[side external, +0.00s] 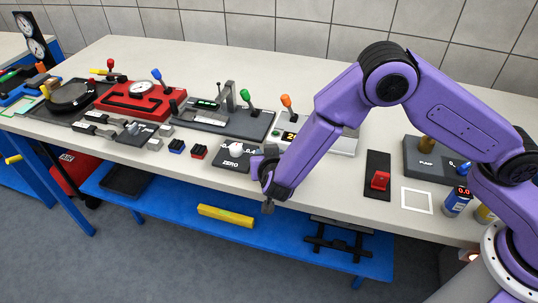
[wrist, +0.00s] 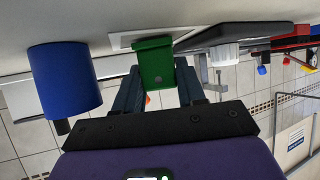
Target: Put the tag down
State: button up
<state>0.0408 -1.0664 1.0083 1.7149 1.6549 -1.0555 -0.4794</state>
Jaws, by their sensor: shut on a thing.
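The green tag (wrist: 154,52) is between the two fingers of my gripper (wrist: 158,70) in the wrist view, which looks upside down with the bench at the top. My gripper is shut on it. The tag's far end overlaps a white square mark (wrist: 122,38) on the bench. I cannot tell whether it touches the surface. In the side view my gripper (side external: 264,164) is low at the bench's front edge, beside the black ZERO panel (side external: 228,161). The tag cannot be made out there.
In the wrist view a blue cylinder (wrist: 65,78) stands close on the left, and a dark panel with a white knob (wrist: 224,54) is on the right.

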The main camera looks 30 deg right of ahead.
jog(key=shift+f, duration=0.15)
jog(key=o, duration=0.7)
jog(key=shift+o, duration=0.2)
jog(key=shift+s+a+r, duration=0.1)
jog(key=shift+s+r, duration=0.1)
jog(key=shift+r, duration=0.05)
jog(key=v, duration=1.1)
jog(key=shift+s, duration=0.3)
jog(key=shift+r, duration=0.15)
